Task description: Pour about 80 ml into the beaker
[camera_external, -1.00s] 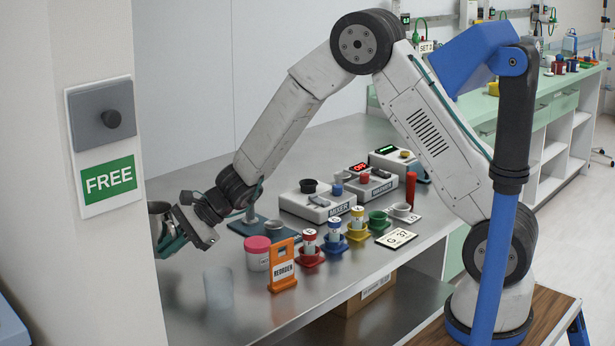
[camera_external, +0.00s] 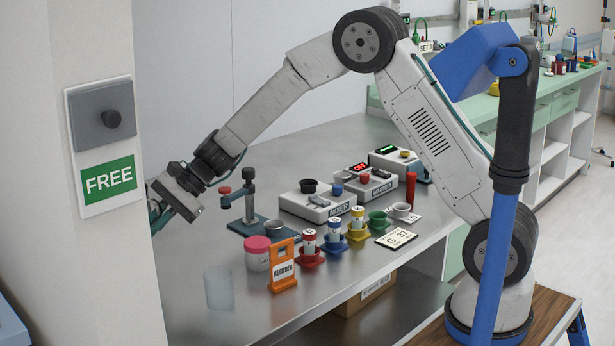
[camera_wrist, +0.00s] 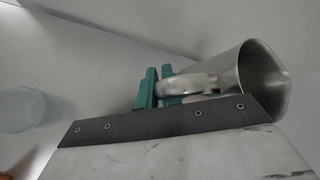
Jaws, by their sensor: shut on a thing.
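The beaker (camera_external: 219,288) is a translucent, frosted cylinder standing upright on the steel counter near its front left. It also shows as a pale blue shape at the left of the wrist view (camera_wrist: 20,108). My gripper (camera_external: 158,216) is up and left of the beaker, partly behind the wall edge. In the wrist view my green fingers (camera_wrist: 160,90) are shut on the handle of a shiny metal jug (camera_wrist: 228,80). The jug's mouth faces right in that view; its contents cannot be seen. The external view hides the jug behind the wall.
A pink-lidded jar (camera_external: 257,254) and an orange REORDER stand (camera_external: 283,266) are right of the beaker. A blue-based stand (camera_external: 249,212) and a MIXER unit (camera_external: 320,204) are behind. Several coloured cups line the counter. The wall pillar (camera_external: 105,250) borders the left.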

